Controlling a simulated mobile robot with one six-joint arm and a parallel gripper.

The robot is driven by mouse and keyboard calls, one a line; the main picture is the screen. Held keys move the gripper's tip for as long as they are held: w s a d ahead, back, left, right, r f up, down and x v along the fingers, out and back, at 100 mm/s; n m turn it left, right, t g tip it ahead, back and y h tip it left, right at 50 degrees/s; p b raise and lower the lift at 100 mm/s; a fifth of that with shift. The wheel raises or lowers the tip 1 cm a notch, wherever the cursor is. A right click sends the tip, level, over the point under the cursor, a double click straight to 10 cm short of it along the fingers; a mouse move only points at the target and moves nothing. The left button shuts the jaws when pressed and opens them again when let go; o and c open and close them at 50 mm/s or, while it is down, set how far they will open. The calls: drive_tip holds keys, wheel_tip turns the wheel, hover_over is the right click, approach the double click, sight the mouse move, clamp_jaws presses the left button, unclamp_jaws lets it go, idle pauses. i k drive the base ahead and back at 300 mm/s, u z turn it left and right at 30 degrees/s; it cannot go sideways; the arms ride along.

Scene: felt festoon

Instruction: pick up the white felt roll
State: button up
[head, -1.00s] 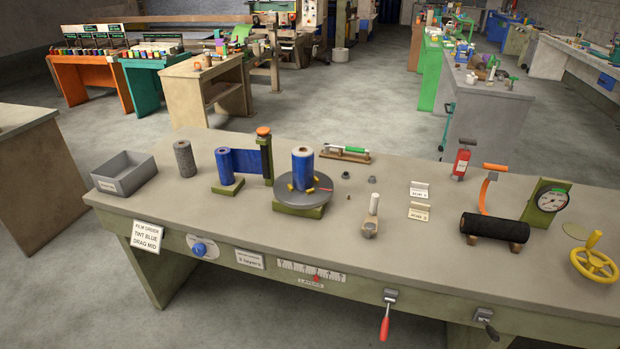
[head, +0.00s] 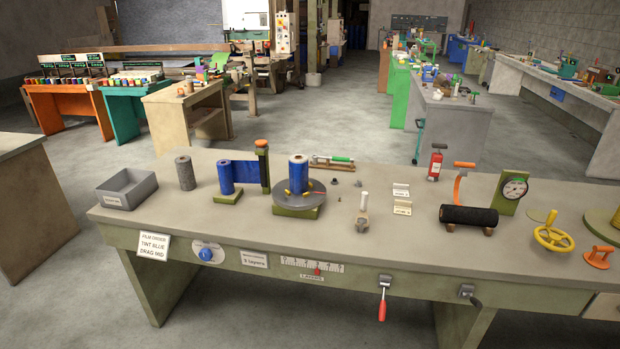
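I cannot pick out a white felt roll for certain in the head view. A grey speckled roll (head: 186,173) stands upright at the left of the near bench. A blue roll (head: 298,175) stands on a round turntable (head: 286,197), and another blue roll (head: 226,178) stands left of it with film stretched to a post. A black roll (head: 468,215) lies on a cradle at the right. A small white upright cylinder (head: 364,201) tops a holder mid-bench. My gripper is not in view.
The near bench (head: 300,232) spans the view, with an open grey bin (head: 127,189) at its left end. A yellow handwheel (head: 553,233) and dial gauge (head: 513,188) stand at the right. More cluttered benches stand behind, with open concrete floor (head: 320,125) between.

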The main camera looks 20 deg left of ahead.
sight(298, 164)
drive_tip(key=z, duration=1.2)
drive_tip(key=k, duration=0.15)
drive_tip(key=u, duration=3.55)
drive_tip(key=i, duration=0.95)
drive_tip(key=u, duration=0.15)
drive_tip(key=k, duration=0.4)
